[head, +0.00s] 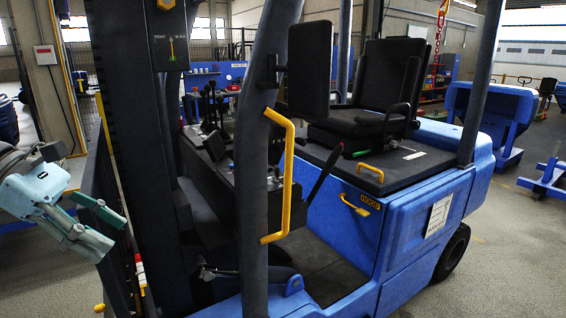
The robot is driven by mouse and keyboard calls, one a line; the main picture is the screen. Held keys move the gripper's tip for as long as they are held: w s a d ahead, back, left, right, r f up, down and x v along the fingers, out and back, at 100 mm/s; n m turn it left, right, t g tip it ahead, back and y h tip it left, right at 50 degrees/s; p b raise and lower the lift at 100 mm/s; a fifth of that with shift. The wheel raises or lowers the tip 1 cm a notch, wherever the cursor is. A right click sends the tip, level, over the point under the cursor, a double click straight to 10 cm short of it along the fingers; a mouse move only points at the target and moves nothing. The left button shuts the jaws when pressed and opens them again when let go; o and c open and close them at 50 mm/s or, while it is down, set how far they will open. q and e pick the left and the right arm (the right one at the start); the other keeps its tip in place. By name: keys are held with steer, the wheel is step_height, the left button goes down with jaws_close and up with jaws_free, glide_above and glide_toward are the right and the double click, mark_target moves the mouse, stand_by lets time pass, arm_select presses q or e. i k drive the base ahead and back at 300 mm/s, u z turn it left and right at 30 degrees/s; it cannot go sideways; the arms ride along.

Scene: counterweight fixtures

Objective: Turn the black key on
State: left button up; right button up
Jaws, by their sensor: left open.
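A blue forklift (420,215) fills the middle of the head view. I cannot make out the black key; the operator console (225,165) with its dark levers is partly hidden behind the front pillar (252,200). My left gripper (113,238) is at the left, in front of the dark mast. Its two pale green fingers are apart with nothing visible between them, and they point right and down. It is well apart from the console. My right gripper is out of view.
The dark mast (150,130) and the pillar with its yellow grab handle (287,185) stand between my left gripper and the cab. A black seat (375,90) is behind the console. Grey floor is open at the right, near other blue equipment (490,110).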

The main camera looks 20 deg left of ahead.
mark_target(277, 169)
steer(key=i, duration=1.7)
